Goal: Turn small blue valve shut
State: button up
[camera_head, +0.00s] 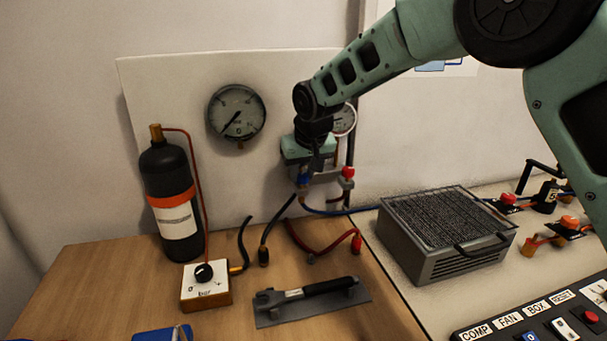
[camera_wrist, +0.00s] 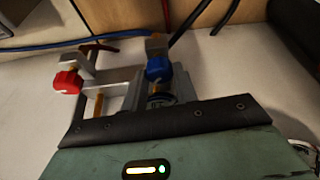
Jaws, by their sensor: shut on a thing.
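The small blue valve (camera_head: 303,180) is on the manifold below my gripper (camera_head: 308,168), in front of the white back board. In the wrist view the blue knob (camera_wrist: 158,68) sits between my two grey fingers, which are shut on it. My fingers and hand hide part of the valve in the head view. The red valve (camera_head: 348,172) is just to the right of the blue one. It also shows in the wrist view (camera_wrist: 67,82), left of my fingers and apart from them.
A large round gauge (camera_head: 237,112) hangs on the board, and a smaller gauge (camera_head: 344,119) is partly behind my arm. A black cylinder (camera_head: 168,200) stands left. A bar regulator box (camera_head: 205,285), a wrench (camera_head: 305,291) and a grey heater-like box (camera_head: 445,235) are in front. Hoses hang below the manifold.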

jog(key=m+h, duration=0.1)
jog(key=m, duration=0.1)
jog(key=m+h, duration=0.1)
jog(key=m, duration=0.2)
jog(key=shift+a+r+m+p, duration=0.1)
jog(key=shift+a+m+p, duration=0.1)
jog(key=shift+m+p, duration=0.1)
jog(key=shift+w+m+h+p, duration=0.1)
jog(key=shift+m+h+p, duration=0.75)
jog(key=shift+m, duration=1.45)
jog(key=o, duration=1)
jog(key=shift+a, duration=0.1)
jog(key=v, duration=0.5)
jog(key=b+v, duration=0.1)
jog(key=v, duration=1.1)
jog(key=shift+w+a+r, duration=0.2)
jog(key=shift+w+r, duration=0.05)
jog(key=shift+d+f+g, duration=0.1)
jog(key=shift+g, duration=0.2)
